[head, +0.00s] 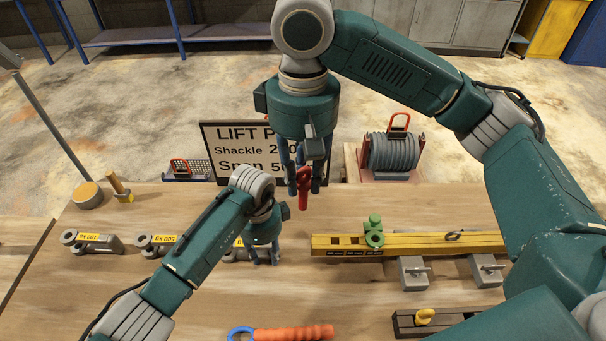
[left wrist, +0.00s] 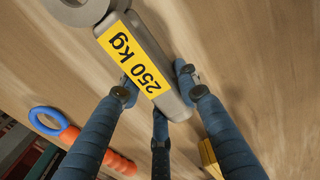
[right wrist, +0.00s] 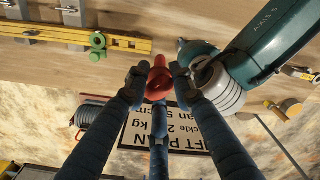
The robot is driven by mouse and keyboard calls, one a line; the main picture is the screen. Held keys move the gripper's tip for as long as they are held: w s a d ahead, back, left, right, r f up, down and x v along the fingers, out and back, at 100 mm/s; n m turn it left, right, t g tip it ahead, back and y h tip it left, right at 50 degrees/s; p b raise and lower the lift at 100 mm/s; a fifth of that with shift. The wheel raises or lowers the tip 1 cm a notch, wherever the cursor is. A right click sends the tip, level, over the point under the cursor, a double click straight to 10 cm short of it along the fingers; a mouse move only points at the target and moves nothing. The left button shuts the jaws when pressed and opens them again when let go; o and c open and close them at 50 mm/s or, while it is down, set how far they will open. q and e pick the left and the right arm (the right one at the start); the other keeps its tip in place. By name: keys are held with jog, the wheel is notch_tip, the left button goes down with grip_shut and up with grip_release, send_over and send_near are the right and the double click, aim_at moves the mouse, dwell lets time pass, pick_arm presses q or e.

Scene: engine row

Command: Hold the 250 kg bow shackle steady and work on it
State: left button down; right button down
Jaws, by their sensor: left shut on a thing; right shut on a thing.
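The 250 kg bow shackle is a grey metal piece with a yellow label (left wrist: 135,55), largest in the left wrist view. In the head view it lies on the bench, mostly hidden behind my left arm. My left gripper (head: 264,256) is shut on the labelled end, with fingers on both sides. My right gripper (head: 303,185) is shut on a red piece (head: 304,190), held upright above the bench near its back edge. The red piece also shows between the fingers in the right wrist view (right wrist: 157,80); it is apart from the shackle.
Two similar labelled grey shackles (head: 98,243) (head: 150,244) lie to the left. A yellow slotted beam (head: 470,243) bears a green piece (head: 374,233). An orange-handled tool (head: 292,333) lies at the front. A sign (head: 225,153) stands behind the bench.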

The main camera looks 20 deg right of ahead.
jog(key=w+a+f+m, duration=0.2)
jog(key=w+f+m, duration=0.2)
jog(key=w+m, duration=0.15)
jog(key=w+a+r+m, duration=0.6)
jog(key=w+a, duration=0.2)
jog(key=w, duration=0.2)
jog(key=s+a+f+n, duration=0.2)
jog(key=s+a+f, duration=0.1)
jog(key=f, duration=0.4)
jog(key=s+a+f+n, duration=0.2)
jog(key=s+a+f, duration=0.1)
jog(key=a+f, duration=0.2)
jog(key=shift+s+a+f, duration=0.2)
jog(key=shift+f, duration=0.7)
jog(key=shift+f, duration=0.1)
